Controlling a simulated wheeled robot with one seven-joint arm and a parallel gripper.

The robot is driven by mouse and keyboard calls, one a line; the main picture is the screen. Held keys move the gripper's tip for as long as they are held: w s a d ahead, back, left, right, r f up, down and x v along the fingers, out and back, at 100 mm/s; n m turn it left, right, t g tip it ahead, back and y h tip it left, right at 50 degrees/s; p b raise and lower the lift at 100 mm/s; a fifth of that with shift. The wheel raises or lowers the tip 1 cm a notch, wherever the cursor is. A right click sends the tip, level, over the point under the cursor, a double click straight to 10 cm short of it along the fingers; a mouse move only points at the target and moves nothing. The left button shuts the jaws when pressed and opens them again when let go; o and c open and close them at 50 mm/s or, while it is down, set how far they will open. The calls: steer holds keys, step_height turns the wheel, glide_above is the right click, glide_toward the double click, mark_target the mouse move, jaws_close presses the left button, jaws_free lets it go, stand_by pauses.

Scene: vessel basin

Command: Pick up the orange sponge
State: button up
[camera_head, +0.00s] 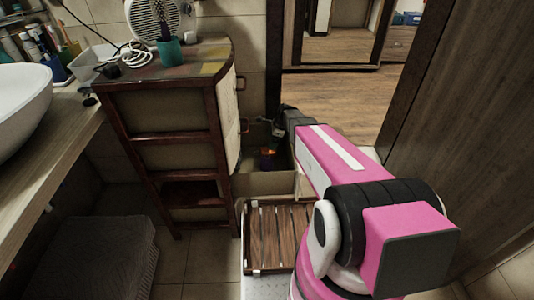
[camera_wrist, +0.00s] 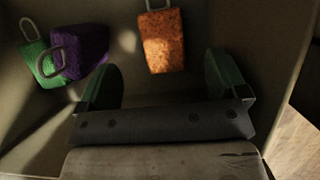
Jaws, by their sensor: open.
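The orange sponge (camera_wrist: 162,42) shows at the top middle of the wrist view, a speckled block with a pale loop at its upper end. It lies in a beige bin, ahead of and between my fingers, apart from them. My gripper (camera_wrist: 165,85) is open and empty, with a green pad on each finger. In the head view the orange sponge (camera_head: 268,153) is a small orange patch inside the bin, just left of my gripper (camera_head: 277,125), whose fingers are too small to make out there.
A purple sponge (camera_wrist: 80,52) and a green sponge (camera_wrist: 38,62) lie left of the orange one. The bin wall (camera_head: 280,184) surrounds them. A wooden cabinet (camera_head: 170,140) stands close left, and a slatted wooden rack (camera_head: 277,235) lies in front.

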mark_target(266, 150)
steer(key=x, duration=0.8)
steer(key=shift+w+a+f, duration=0.1)
steer(key=shift+f, duration=0.25)
steer(key=c, duration=1)
